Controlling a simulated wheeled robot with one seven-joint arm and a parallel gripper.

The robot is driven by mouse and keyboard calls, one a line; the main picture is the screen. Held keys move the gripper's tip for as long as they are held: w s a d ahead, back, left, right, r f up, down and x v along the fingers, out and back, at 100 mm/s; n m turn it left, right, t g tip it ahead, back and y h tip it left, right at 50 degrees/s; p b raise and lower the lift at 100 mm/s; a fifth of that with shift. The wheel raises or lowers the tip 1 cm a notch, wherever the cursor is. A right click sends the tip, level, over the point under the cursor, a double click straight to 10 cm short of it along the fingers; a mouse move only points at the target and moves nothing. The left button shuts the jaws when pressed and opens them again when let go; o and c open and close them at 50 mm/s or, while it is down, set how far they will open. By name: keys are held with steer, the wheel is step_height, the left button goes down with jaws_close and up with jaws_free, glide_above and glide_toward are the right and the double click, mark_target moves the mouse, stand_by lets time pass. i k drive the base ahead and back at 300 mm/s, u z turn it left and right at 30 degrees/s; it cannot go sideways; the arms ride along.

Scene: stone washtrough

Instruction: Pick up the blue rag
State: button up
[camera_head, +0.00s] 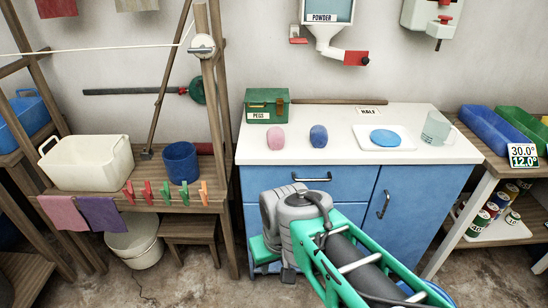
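A dark blue, rounded, rolled-looking bundle (318,136) lies on the white worktop, right of a similar pink bundle (276,138). A flat, lighter blue round piece (385,138) lies on a white tray (365,141) farther right. I cannot tell for certain which of the two blue things is the rag. Both are uncovered and nothing touches them from above. My arm, grey and green, shows in front of the blue cabinet, below the worktop's front edge. I cannot make out my gripper's fingers.
The white worktop (350,158) holds a green pegs box (267,105) at back left and a clear jug (436,131) at right. A powder dispenser (328,35) hangs above. A wooden stand with a white tub (88,165) and blue bucket (181,162) is at left.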

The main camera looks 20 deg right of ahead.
mark_target(320, 138)
steer(key=u, duration=0.55)
steer(key=k, duration=0.75)
steer(key=z, duration=0.2)
steer(key=i, duration=0.65)
steer(key=z, duration=0.5)
steer(key=i, duration=0.7)
steer(key=u, duration=0.45)
